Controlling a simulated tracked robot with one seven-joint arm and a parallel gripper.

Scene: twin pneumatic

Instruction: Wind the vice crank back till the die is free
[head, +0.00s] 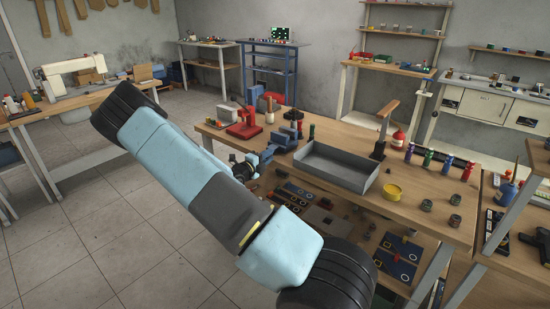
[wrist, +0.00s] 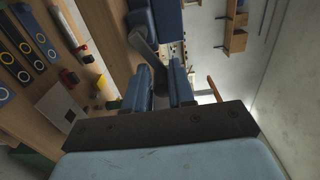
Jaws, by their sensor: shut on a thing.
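The blue vice (head: 284,138) sits at the near left edge of the workbench in the head view. Its blue body (wrist: 155,19) fills the top middle of the wrist view. The grey vice crank (wrist: 144,48) runs down from it between my fingers. My gripper (wrist: 159,88) is shut on the crank, one blue finger on each side of it. In the head view my gripper (head: 246,165) is small and partly hidden behind my arm, just left of the vice. I cannot make out the die in either view.
Open floor lies left.

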